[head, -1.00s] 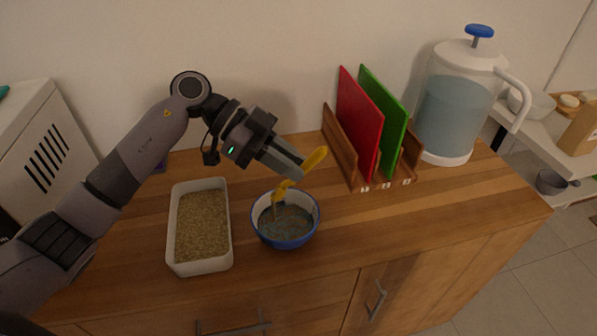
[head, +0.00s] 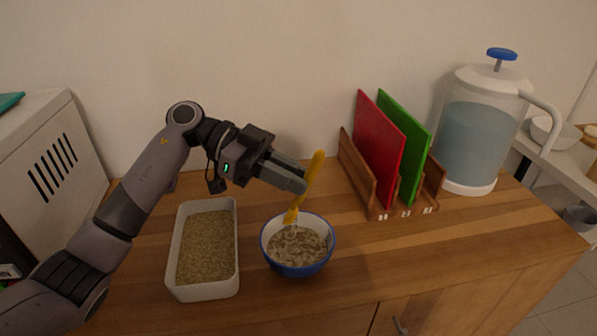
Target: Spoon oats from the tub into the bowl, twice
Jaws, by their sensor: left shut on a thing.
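The white rectangular tub (head: 234,278) of oats stands on the counter, left of the bowl. The blue-rimmed bowl (head: 297,270) stands to its right, with brownish flaky contents inside. My left gripper (head: 303,179) is shut on a yellow spoon (head: 312,172), above the bowl's back edge. The spoon slants, its handle end up to the right and its lower end at the bowl's back rim. Whether the spoon touches the rim or holds oats cannot be told. My right gripper is not in view.
A wooden rack (head: 357,172) with a red board (head: 379,150) and a green board (head: 408,130) stands behind right. A water dispenser (head: 470,140) stands farther right. A white vented box (head: 50,140) is at left. Counter right of the bowl is clear.

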